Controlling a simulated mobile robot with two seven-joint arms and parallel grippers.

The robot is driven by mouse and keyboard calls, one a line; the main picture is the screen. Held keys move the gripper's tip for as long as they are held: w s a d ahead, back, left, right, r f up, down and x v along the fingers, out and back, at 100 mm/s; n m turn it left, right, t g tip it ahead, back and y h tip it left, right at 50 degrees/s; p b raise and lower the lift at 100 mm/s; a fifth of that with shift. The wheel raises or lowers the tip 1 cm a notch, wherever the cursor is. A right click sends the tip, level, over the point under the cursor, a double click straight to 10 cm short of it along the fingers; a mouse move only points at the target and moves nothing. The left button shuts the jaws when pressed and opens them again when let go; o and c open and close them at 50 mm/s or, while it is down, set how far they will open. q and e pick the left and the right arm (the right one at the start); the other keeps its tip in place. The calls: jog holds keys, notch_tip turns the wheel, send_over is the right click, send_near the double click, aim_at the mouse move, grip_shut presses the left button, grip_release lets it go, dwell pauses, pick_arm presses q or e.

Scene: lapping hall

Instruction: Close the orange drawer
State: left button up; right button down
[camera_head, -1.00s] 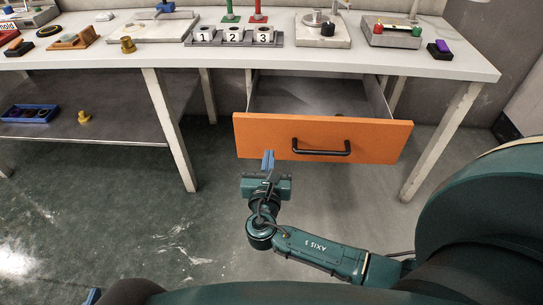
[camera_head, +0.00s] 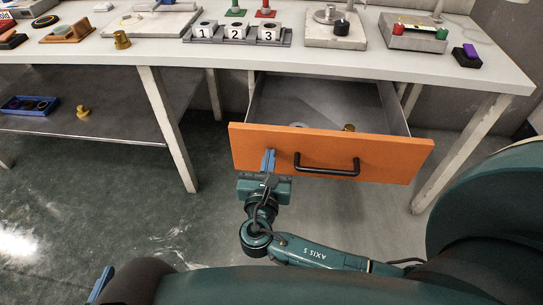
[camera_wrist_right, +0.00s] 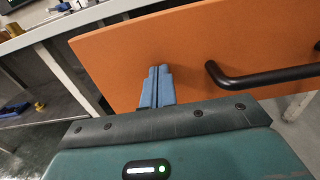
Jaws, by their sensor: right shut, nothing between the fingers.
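The orange drawer (camera_head: 385,159) hangs under the workbench and stands pulled out, with its grey interior showing. Its black bar handle (camera_head: 327,171) is on the front panel and also shows in the right wrist view (camera_wrist_right: 262,78). My right gripper (camera_head: 268,160) is shut and empty, its blue fingers in front of the panel, left of the handle. In the right wrist view the fingertips (camera_wrist_right: 157,75) overlap the orange panel; I cannot tell whether they touch it. Only a blue piece of my left gripper (camera_head: 101,284) shows at the lower left; its jaws cannot be made out.
A brass piece (camera_head: 348,128) and a pale round piece (camera_head: 298,125) lie in the drawer. The workbench top (camera_head: 340,64) above carries fixtures and numbered blocks (camera_head: 236,33). Bench legs (camera_head: 168,130) flank the drawer. A lower shelf (camera_head: 110,127) at left holds a blue tray (camera_head: 28,106).

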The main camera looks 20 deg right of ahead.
pick_arm(q)
jog(key=shift+w+d, duration=0.1)
jog(key=shift+w, duration=0.05)
pick_arm(e)
jog(key=shift+w+d, duration=0.1)
jog(key=shift+w, duration=0.05)
jog(key=x, duration=1.1)
jog(key=shift+w+d+r, duration=0.15)
jog(key=shift+w+d, duration=0.15)
jog(key=b, duration=0.4)
send_over(280, 115)
jog(key=shift+s+a, duration=0.15)
jog(key=shift+a, duration=0.05)
jog(key=shift+d, duration=0.1)
pick_arm(q)
jog(key=shift+m+h, duration=0.3)
jog(key=shift+m, duration=0.5)
jog(key=f, duration=0.1)
jog(key=d+f, duration=0.1)
jog(key=f, duration=0.1)
jog(key=shift+w+d+f, duration=0.15)
jog(key=shift+w+f, duration=0.2)
jog(key=shift+w, duration=0.05)
pick_arm(e)
jog(key=shift+w+d+r, duration=0.1)
jog(key=shift+w+r, duration=0.1)
jog(key=shift+r, duration=0.05)
